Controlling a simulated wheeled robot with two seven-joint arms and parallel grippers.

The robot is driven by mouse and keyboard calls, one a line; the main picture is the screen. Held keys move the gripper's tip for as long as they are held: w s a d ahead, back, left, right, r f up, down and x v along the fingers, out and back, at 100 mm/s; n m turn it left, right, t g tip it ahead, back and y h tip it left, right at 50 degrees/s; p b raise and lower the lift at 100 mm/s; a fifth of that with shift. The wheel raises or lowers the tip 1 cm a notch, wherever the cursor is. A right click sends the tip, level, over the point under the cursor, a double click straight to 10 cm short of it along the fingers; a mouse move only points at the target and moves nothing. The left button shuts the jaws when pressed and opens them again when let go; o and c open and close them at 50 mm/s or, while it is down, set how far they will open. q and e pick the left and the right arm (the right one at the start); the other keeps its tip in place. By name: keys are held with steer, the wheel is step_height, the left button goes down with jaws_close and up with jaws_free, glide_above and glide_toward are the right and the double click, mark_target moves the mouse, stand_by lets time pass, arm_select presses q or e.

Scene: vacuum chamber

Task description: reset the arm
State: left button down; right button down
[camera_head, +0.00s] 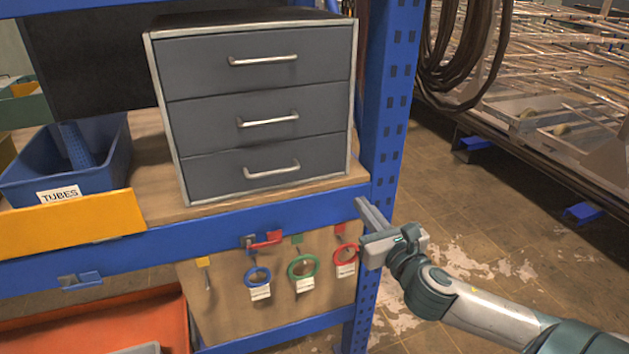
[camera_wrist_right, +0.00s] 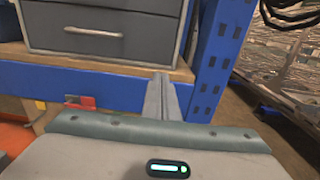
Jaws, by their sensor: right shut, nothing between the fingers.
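My right arm comes in from the lower right in the head view. Its gripper (camera_head: 367,215) is shut and empty, in front of the blue shelf upright, just right of the drawer cabinet's lower corner. In the right wrist view the closed fingers (camera_wrist_right: 162,98) point toward the shelf edge and the upright. My left gripper is not in view.
A grey three-drawer cabinet (camera_head: 262,99) stands on a wooden shelf beside a blue bin labelled TUBES (camera_head: 95,178). A blue upright (camera_head: 390,110) is close to the gripper. Rings (camera_head: 303,268) hang on a board below. Open floor (camera_head: 480,220) lies to the right.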

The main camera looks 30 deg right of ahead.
steer(key=d+f+m+g, duration=0.3)
steer(key=f+m, duration=0.1)
steer(key=f, duration=0.9)
steer(key=d+f+m+g, duration=0.2)
steer(key=d+f+m, duration=0.2)
steer(key=f, duration=0.8)
steer(key=s+a+f+m+g, duration=0.15)
steer(key=s+f+m, duration=0.25)
steer(key=f, duration=0.9)
steer(key=s+f+m+g, duration=0.3)
steer(key=s+f+m, duration=0.15)
steer(key=f, duration=0.75)
steer(key=s+a+f+m+g+y, duration=0.1)
steer(key=s+a+f+m+g, duration=0.2)
steer(key=s+f, duration=0.55)
steer(key=s+a+f+m+g+y, duration=0.1)
steer(key=s+a+f+m, duration=0.4)
steer(key=s+f, duration=0.4)
steer(key=s+a+f+m+g+y, duration=0.1)
steer(key=s+a+f+m, duration=0.2)
steer(key=s+a+f, duration=0.2)
steer(key=s+a+f+m+g+y, duration=0.1)
steer(key=s+a+f+m+g, duration=0.1)
steer(key=s+a+f, duration=0.4)
steer(key=s+a+m, duration=0.1)
steer(key=s+a, duration=0.3)
steer(key=s, duration=0.4)
steer(key=shift+s+a+b, duration=0.25)
steer(key=shift+s+b, duration=0.05)
steer(key=shift+b, duration=0.05)
